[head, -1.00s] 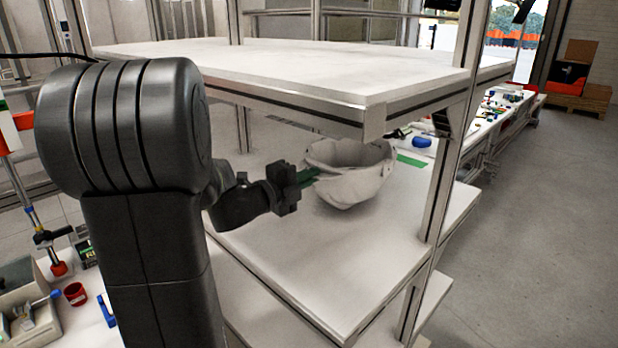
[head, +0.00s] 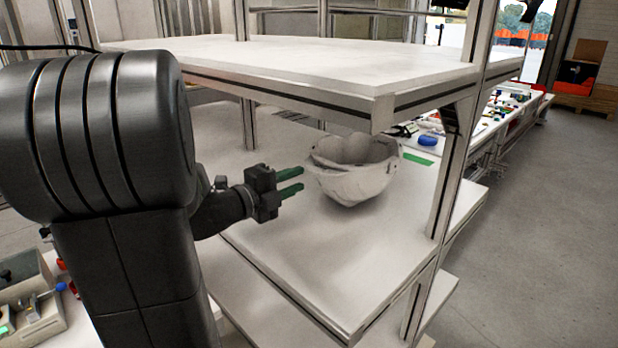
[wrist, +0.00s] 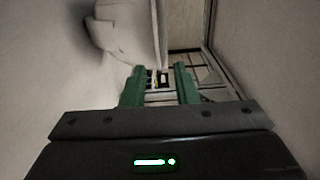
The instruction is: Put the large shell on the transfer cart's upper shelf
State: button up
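The large shell (head: 352,172) is a pale, bowl-like helmet shell. It rests open side up on the cart's middle shelf (head: 330,255), below the upper shelf (head: 300,65). My gripper (head: 299,180) is at the left of the shell, with its two green fingers apart and pointing towards it. The fingers are empty and a small gap shows between their tips and the shell. In the wrist view, my gripper's green fingers (wrist: 160,75) are spread with nothing between them. Part of a pale curved form, likely the shell (wrist: 108,30), shows at the upper left there.
The cart's metal upright (head: 447,175) stands right of the shell, and the upper shelf overhangs from above. A green patch (head: 417,159) lies behind the shell. Benches with small parts (head: 500,115) stand behind at the right. The floor at the right (head: 540,220) is clear.

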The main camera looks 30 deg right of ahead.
jog(key=shift+v, duration=2.75)
